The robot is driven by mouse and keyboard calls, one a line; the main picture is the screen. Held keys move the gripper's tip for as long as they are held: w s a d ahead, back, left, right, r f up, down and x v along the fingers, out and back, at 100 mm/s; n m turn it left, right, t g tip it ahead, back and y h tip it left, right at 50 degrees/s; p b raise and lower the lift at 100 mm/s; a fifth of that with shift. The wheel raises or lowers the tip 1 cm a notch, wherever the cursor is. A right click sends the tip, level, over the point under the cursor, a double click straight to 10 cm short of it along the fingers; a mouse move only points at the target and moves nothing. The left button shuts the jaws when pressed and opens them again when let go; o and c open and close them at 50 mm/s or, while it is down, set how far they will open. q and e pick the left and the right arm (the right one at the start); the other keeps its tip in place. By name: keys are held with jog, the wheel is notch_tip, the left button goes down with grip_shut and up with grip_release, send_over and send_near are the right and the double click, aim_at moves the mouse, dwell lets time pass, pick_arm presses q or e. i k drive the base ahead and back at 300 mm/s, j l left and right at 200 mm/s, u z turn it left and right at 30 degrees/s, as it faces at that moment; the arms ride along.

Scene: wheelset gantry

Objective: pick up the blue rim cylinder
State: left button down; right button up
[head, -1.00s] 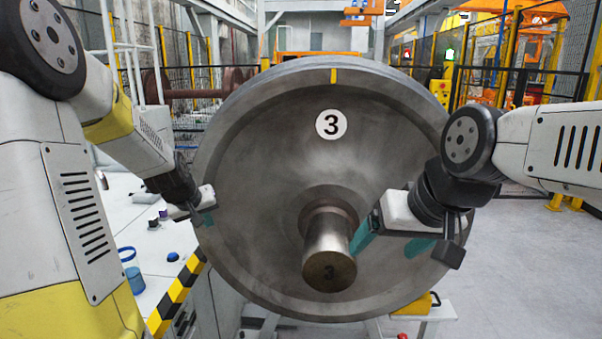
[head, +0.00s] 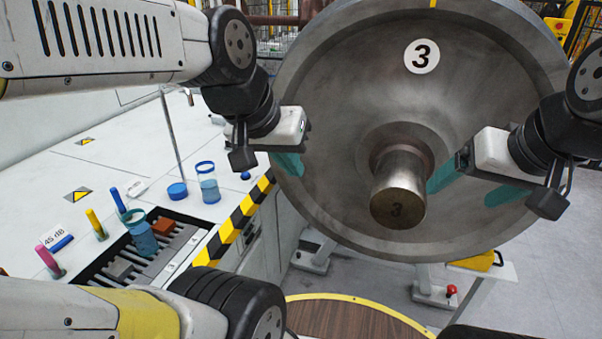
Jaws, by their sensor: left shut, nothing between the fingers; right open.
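A clear cylinder with a blue rim (head: 208,186) stands upright on the white bench (head: 110,170), near the striped edge. My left gripper (head: 289,166) is shut and empty. It appears to the right of the cylinder and higher in the picture, in front of the wheel, apart from the cylinder. My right gripper (head: 472,190) is open and empty, in front of the wheel's right side, far from the cylinder.
The large wheel (head: 330,90) marked 3, with its axle stub (head: 397,200), fills the right side. A blue disc (head: 177,191) lies beside the cylinder. A slotted tray (head: 180,245) holds a blue container (head: 141,236). Pink, yellow and blue markers stand nearby.

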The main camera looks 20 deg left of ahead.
aim_at(205, 171)
jog(key=i+j+u, duration=0.1)
jog(key=u, duration=1.25)
jog(key=i+l+u, duration=0.25)
jog(key=u, duration=0.15)
jog(key=i+l+u, duration=0.15)
jog(key=l+u, duration=0.3)
jog(key=j, duration=0.1)
